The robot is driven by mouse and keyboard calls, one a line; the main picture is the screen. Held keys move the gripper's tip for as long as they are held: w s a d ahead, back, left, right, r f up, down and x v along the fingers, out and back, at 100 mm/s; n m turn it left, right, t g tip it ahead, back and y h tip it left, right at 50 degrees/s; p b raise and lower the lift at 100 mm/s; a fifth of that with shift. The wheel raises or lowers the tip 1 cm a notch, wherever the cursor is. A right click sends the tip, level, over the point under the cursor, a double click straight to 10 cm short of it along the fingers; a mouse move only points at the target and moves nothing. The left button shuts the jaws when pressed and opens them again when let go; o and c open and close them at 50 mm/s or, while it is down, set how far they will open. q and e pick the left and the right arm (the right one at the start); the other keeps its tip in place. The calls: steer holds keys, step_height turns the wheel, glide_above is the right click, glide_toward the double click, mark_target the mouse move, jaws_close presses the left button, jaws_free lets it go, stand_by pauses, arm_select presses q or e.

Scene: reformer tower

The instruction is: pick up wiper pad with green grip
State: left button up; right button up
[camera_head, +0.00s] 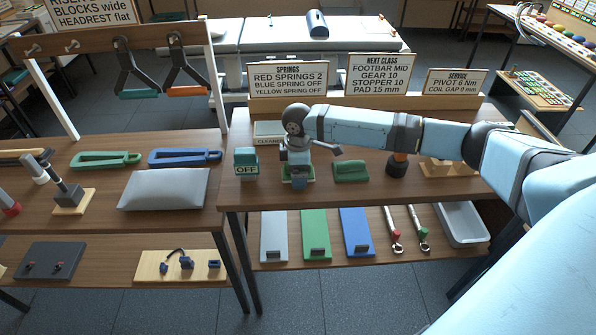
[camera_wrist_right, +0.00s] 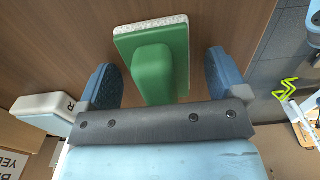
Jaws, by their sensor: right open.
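The wiper pad with the green grip (camera_wrist_right: 151,68) lies flat on the wooden table in the right wrist view, with a green block on top and a speckled white layer along its edge. My right gripper (camera_wrist_right: 161,72) is open above it, one finger on each side, with gaps between fingers and pad. In the head view my right gripper (camera_head: 298,168) hangs over the pad (camera_head: 310,173), hiding much of it. Whether the fingertips reach the pad's height is unclear. My left gripper is not in view.
A second green item (camera_head: 351,171) lies just right of the gripper. A dark round item (camera_head: 397,166) is farther right. The lower shelf holds coloured boards and a tray (camera_head: 462,224).

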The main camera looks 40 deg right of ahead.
steer(key=c, duration=1)
steer(key=shift+r, duration=0.1)
steer(key=shift+c, duration=0.2)
step_height(320, 180, up, 20)
steer(key=p, duration=0.1)
steer(key=shift+o, duration=1)
steer(key=shift+c, duration=0.5)
